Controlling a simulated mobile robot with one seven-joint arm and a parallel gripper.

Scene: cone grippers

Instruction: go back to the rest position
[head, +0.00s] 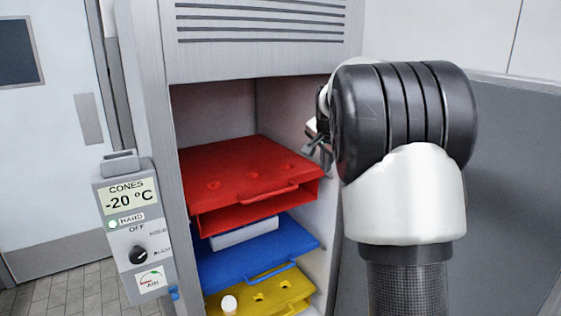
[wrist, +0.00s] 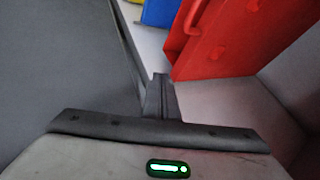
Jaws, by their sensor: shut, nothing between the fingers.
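My gripper (head: 318,142) shows only in part at the right side of the cabinet opening, with my dark arm in front hiding the rest. It is near the right end of the red shelf (head: 235,172). In the wrist view my gripper (wrist: 160,95) has its fingers together and holds nothing. The red shelf (wrist: 215,42) lies just beyond the fingertips in that view, to the right; whether they touch it I cannot tell.
The grey cabinet (head: 260,60) has a blue shelf (head: 245,258) and a yellow shelf (head: 265,293) below the red one. A small white item (head: 229,304) stands on the yellow shelf. A control box (head: 135,232) is on the left; the open door (head: 520,180) is on the right.

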